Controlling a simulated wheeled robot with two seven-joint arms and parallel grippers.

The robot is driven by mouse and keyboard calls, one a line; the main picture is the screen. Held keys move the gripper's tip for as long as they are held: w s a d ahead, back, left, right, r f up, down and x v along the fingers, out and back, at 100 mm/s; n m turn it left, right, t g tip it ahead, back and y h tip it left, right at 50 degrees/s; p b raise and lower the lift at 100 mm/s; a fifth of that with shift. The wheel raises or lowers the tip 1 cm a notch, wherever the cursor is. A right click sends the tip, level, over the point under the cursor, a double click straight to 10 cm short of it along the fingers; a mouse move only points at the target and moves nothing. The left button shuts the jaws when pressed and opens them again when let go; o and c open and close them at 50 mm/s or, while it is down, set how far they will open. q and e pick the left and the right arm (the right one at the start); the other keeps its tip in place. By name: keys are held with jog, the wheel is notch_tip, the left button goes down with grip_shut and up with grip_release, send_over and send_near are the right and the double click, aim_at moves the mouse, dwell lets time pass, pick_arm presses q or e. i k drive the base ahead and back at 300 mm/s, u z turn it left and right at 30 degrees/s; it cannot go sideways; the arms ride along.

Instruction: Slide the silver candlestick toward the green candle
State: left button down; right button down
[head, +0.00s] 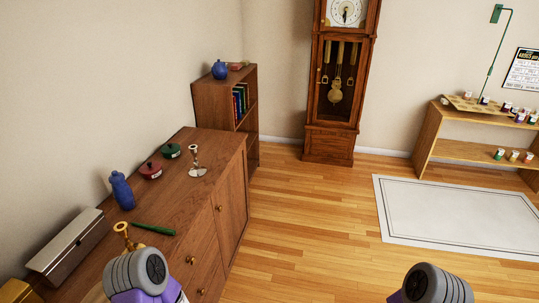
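The silver candlestick (196,165) stands upright near the far right part of the brown wooden cabinet top, close to its right edge. A green candle (153,229) lies on its side nearer to me on the same top, with bare wood between the two. Parts of my left and right arms show at the bottom of the head view, but neither gripper shows. Nothing of mine touches the candlestick or the candle.
On the cabinet top (185,205) stand a blue bottle (122,190), a red lidded pot (151,171) and a green lidded pot (171,151). A brass ringed object (122,228) and a long metal box (67,246) are nearer.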

aim_at(197, 171)
jog(key=z, duration=0.45)
jog(key=i, duration=3.15)
jog(key=u, duration=2.6)
